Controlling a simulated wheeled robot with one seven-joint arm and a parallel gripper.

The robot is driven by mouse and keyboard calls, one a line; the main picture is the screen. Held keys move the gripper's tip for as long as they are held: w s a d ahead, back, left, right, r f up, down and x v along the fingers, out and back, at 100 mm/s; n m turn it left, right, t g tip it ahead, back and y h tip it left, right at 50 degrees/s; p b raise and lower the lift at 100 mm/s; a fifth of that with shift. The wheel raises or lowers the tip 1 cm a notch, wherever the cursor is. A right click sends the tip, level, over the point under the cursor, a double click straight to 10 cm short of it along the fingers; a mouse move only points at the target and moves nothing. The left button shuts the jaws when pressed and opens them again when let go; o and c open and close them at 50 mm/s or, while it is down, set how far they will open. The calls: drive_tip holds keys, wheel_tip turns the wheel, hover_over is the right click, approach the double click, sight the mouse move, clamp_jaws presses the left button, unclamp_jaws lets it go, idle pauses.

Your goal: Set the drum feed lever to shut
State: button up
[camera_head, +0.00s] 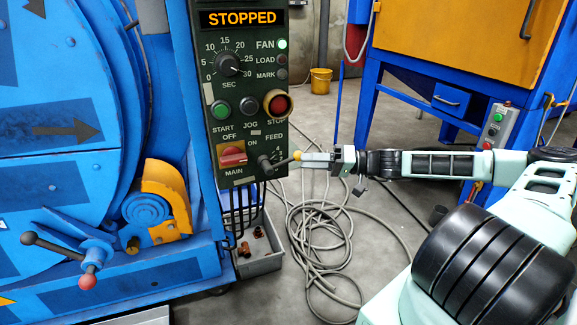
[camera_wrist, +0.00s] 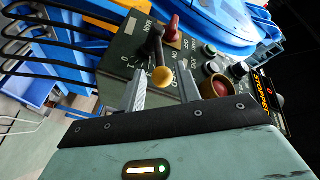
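The drum feed lever (camera_head: 279,162) is a dark handle with a yellow ball knob (camera_head: 297,155), low on the dark green control panel. It sticks out to the right under the FEED label; its scale is partly hidden, so its exact setting cannot be read. In the wrist view the yellow knob (camera_wrist: 162,77) lies between the two finger lines of my gripper (camera_wrist: 161,84), with a gap on each side. In the head view my gripper (camera_head: 308,157) reaches in from the right, its fingertips at the knob. It is open.
The panel (camera_head: 210,130) shows a STOPPED display (camera_head: 242,18), a red MAIN switch (camera_head: 232,153) close left of the lever, and buttons above. A grey bin (camera_head: 262,262) and coiled cable (camera_head: 320,235) lie below. A blue-and-orange cabinet (camera_head: 450,45) stands behind my arm.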

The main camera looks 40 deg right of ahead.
sight(289, 161)
drive_tip(key=b+x, duration=0.1)
drive_tip(key=x, duration=0.5)
clamp_jaws()
